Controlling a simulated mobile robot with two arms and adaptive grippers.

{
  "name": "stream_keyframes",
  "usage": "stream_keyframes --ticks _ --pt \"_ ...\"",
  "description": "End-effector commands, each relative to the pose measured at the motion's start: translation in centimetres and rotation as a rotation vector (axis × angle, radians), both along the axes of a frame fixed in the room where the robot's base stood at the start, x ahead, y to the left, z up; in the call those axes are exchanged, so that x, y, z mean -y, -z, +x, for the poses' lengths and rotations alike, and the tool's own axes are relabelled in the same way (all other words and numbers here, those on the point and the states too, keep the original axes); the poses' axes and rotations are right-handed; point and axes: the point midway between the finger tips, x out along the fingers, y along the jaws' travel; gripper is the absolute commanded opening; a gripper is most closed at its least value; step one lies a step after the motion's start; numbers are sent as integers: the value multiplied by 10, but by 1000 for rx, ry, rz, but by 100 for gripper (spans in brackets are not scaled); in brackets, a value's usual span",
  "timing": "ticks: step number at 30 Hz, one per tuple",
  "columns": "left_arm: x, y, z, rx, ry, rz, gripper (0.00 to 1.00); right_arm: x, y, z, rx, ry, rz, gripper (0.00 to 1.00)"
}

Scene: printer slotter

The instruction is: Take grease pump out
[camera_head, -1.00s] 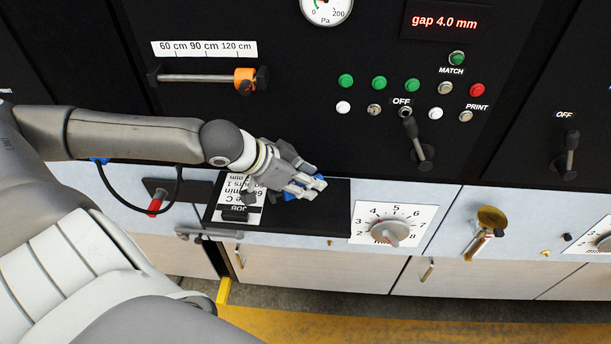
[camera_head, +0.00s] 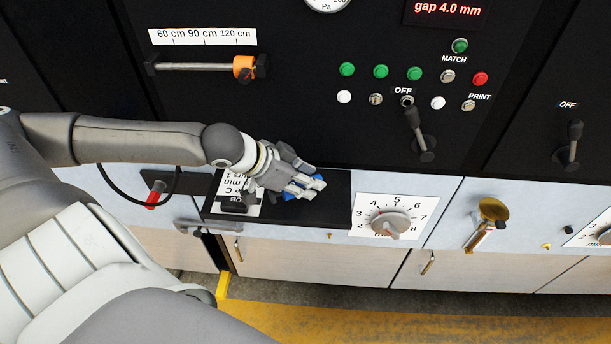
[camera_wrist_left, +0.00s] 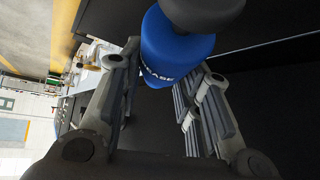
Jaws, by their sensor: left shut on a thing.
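The grease pump (camera_wrist_left: 172,50) is a blue cylinder with a black end (camera_wrist_left: 203,10) and white letters, partly hidden, reading "ASE" in the left wrist view. My left gripper (camera_head: 306,187) is shut on it, with a finger on each side. In the head view only small bits of blue (camera_head: 291,196) show between the fingers. The gripper is over the black tray (camera_head: 331,205) on the machine's front ledge. I cannot tell whether the pump touches the tray. My right gripper is not in view.
A dial (camera_head: 390,222) is to the tray's right and a lever (camera_head: 415,125) stands out from the black panel above. A red-handled part (camera_head: 153,199) is left of the tray. The tray's right part is clear.

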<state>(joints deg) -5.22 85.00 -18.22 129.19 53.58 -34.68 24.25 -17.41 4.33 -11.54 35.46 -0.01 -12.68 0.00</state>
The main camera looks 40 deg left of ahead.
Motion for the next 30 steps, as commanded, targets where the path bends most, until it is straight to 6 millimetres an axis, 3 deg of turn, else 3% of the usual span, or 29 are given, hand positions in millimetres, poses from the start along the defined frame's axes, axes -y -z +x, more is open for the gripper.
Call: stream_keyframes --ticks 21,22,27,30 --pt "0 14 0 1 1 0 7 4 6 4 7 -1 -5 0" --pt "0 14 0 1 1 0 35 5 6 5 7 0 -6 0" --pt "0 14 0 1 1 0 56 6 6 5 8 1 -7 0" --pt "0 14 0 1 1 0 57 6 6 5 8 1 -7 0"
